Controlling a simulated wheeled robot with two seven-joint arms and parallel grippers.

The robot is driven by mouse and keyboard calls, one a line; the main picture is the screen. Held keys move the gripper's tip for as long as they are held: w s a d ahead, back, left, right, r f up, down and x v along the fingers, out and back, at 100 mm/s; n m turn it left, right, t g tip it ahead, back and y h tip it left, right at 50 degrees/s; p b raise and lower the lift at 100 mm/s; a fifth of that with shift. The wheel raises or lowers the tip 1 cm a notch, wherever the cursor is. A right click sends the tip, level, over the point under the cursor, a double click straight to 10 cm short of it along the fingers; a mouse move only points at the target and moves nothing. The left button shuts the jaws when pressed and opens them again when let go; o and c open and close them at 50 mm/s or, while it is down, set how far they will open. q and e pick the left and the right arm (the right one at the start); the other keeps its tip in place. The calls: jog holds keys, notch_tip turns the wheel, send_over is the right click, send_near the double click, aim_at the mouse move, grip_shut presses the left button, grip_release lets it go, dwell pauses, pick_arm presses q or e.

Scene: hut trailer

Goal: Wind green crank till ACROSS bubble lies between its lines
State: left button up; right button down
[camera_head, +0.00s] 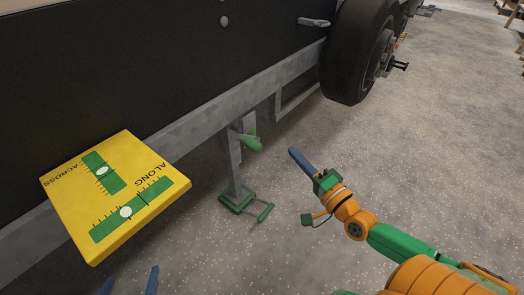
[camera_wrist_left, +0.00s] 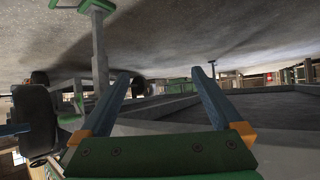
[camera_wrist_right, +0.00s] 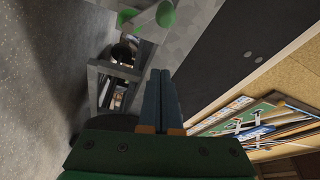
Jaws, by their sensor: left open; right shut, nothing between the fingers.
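The yellow level board (camera_head: 170,205) sits at the left of the head view. Its ACROSS vial (camera_head: 114,184) has a pale bubble (camera_head: 101,171) near the middle; its exact place against the lines is too small to tell. A green crank part (camera_head: 250,142) sticks out at the top of the grey jack leg. Green parts also show in the right wrist view (camera_wrist_right: 165,13). My right gripper (camera_head: 291,151) is shut and empty, right of the crank and apart from it. My left gripper (camera_head: 130,283) is open and empty at the bottom edge; its fingers show in the left wrist view (camera_wrist_left: 165,85).
The ALONG bubble (camera_head: 126,212) lies toward the lower left of its vial. The jack leg (camera_head: 234,165) ends in a green foot (camera_head: 237,203) with a green frame beside it. A grey rail (camera_head: 195,135) and a black wheel (camera_head: 350,55) border the space. The floor at right is clear.

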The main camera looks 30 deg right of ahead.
aim_at(257, 144)
pick_arm(q)
jog(key=w+d+r+t+h+b, duration=0.2)
jog(key=w+r+t, duration=0.2)
jog(key=r+t, duration=0.55)
notch_tip(257, 144, down, 7)
jog(key=s+a+g+y+p, duration=0.1)
jog(key=s+g, duration=0.1)
jog(key=g, duration=0.6)
jog(key=shift+s+a+y+p, duration=0.2)
jog(key=shift+s+y+p, duration=0.1)
jog(key=shift+y+p, duration=0.1)
pick_arm(e)
jog(key=w+a, duration=0.4)
jog(key=w, duration=0.4)
jog(key=shift+w, duration=0.2)
pick_arm(q)
jog(key=shift+f, duration=0.1)
pick_arm(e)
jog(key=shift+a, duration=0.1)
